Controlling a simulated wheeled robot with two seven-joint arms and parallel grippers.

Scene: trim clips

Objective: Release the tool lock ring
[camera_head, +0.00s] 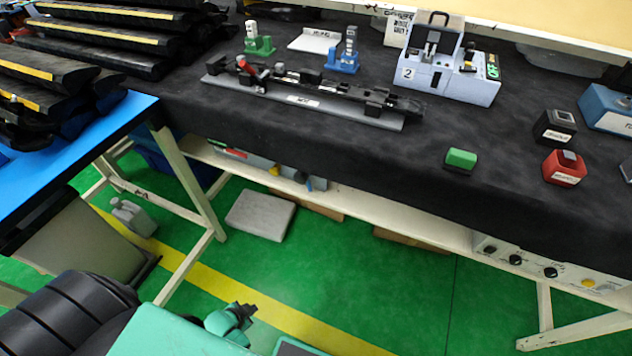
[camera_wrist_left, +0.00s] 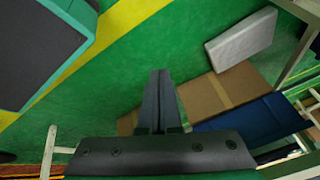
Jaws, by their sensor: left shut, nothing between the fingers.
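My left gripper (camera_head: 243,310) is low over the green floor in the head view, in front of the black-covered bench and well apart from everything on it. In the left wrist view its two dark fingers (camera_wrist_left: 157,98) lie together, shut and empty, above the floor. I cannot make out which part is the tool lock ring. A long black fixture (camera_head: 330,99) with a red-handled part lies on the bench. Behind it stand a green holder (camera_head: 259,45) and a blue holder (camera_head: 342,64), each with a metallic upright piece. My right gripper is not in view.
A green block (camera_head: 461,159), a red box (camera_head: 565,168) and a black box (camera_head: 556,127) sit to the right. A blue-topped table (camera_head: 70,155) with dark trim pieces is at left. The bench's front middle is clear.

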